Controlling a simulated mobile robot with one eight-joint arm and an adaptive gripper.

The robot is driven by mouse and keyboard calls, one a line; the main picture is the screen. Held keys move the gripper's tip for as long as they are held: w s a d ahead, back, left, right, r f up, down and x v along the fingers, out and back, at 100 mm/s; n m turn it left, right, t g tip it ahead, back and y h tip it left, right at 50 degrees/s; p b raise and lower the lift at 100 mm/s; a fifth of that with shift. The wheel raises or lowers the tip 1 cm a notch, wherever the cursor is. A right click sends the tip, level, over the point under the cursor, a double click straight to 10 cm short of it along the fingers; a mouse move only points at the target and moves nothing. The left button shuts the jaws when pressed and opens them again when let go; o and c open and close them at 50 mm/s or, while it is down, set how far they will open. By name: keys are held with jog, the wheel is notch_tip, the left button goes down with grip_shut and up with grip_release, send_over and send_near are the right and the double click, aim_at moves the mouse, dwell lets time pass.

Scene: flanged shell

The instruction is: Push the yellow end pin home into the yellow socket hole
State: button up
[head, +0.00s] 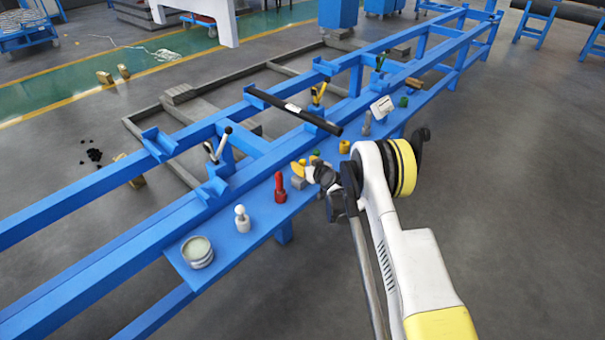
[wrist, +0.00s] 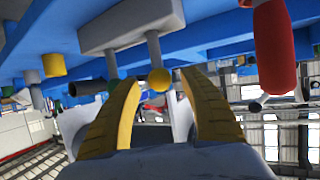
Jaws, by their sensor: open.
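My gripper (head: 304,172) is over the blue shelf in the head view, low beside a small grey block (head: 298,183). In the wrist view, where the shelf is at the top, my gripper (wrist: 159,84) is open, with two yellow-faced fingers apart. A second stem's end is partly behind the left finger. The yellow socket hole cannot be made out.
A yellow cylinder (head: 344,147) stands on the shelf beyond my gripper. A red tool (head: 279,188), a white knobbed piece (head: 242,219) and a round tin (head: 197,252) stand towards the near end. A black tube (head: 290,108) lies across the blue rails.

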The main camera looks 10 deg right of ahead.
jog(key=shift+w+a+f, duration=0.15)
jog(key=shift+w+f, duration=0.05)
jog(key=shift+w, duration=0.35)
jog(key=shift+r, duration=0.1)
grip_shut()
